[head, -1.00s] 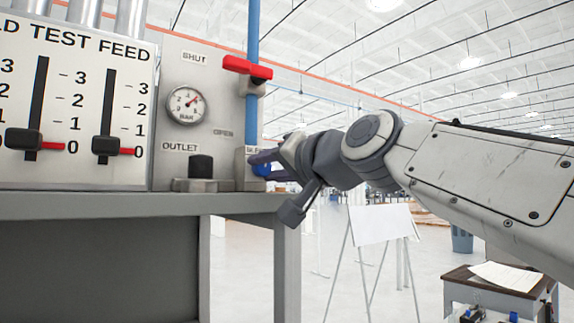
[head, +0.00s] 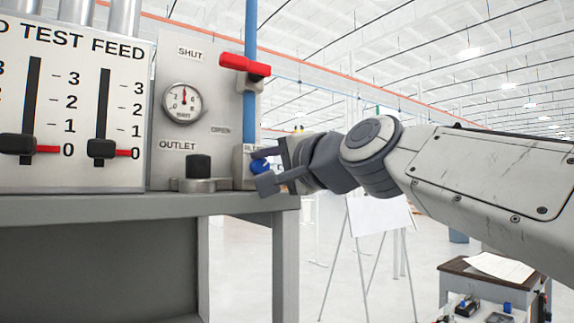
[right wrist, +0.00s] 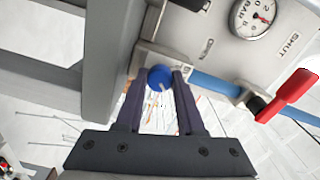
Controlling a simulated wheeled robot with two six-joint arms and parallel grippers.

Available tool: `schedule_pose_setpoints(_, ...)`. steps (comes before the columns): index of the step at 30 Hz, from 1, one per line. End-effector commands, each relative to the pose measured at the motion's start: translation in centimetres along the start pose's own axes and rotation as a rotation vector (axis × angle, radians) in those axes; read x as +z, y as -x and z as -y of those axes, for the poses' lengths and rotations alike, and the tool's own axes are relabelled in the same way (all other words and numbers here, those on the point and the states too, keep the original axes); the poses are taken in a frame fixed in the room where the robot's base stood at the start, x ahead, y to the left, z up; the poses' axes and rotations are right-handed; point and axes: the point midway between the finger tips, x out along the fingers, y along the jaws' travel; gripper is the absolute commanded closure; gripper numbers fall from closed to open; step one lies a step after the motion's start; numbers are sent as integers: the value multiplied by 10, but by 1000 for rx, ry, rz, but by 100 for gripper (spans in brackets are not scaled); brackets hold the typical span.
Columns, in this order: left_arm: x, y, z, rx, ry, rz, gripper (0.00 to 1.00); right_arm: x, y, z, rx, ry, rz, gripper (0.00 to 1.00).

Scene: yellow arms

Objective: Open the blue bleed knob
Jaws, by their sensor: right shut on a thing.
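The blue bleed knob (head: 260,167) sits on a grey block at the panel's lower right, under the blue pipe. It also shows in the right wrist view (right wrist: 159,77), with a pale mark on its face. My right gripper (head: 263,170) is at the knob, with one finger on either side, shut on it. In the right wrist view, the knob sits between the two fingertips. The label above the knob is partly hidden by a finger. My left gripper is not in view.
A red lever (head: 245,65) crosses the blue pipe (head: 250,112) above the knob. A pressure gauge (head: 182,103) and black outlet fitting (head: 198,167) are to the left. The grey bench edge (head: 130,208) runs below. A whiteboard (head: 378,213) stands behind.

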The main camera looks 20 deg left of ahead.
Motion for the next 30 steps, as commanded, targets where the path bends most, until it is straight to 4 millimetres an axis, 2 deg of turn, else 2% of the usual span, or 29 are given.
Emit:
schedule_pose_setpoints(13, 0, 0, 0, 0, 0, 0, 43, 0, 0, -1, 2, -11, 1, 100)
schedule_pose_setpoints(14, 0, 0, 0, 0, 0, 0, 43, 0, 0, -1, 2, -11, 1, 51)
schedule_pose_setpoints(15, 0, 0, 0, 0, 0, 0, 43, 0, 0, -1, 2, -11, 1, 36)
schedule_pose_setpoints(16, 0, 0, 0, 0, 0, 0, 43, 0, 0, -1, 1, -11, 1, 32)
schedule_pose_setpoints(25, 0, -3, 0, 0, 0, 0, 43, 0, 5, -1, 0, -9, 0, 32)
schedule_pose_setpoints(30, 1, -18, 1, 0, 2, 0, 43, 1, 31, -4, -2, -8, -2, 32)
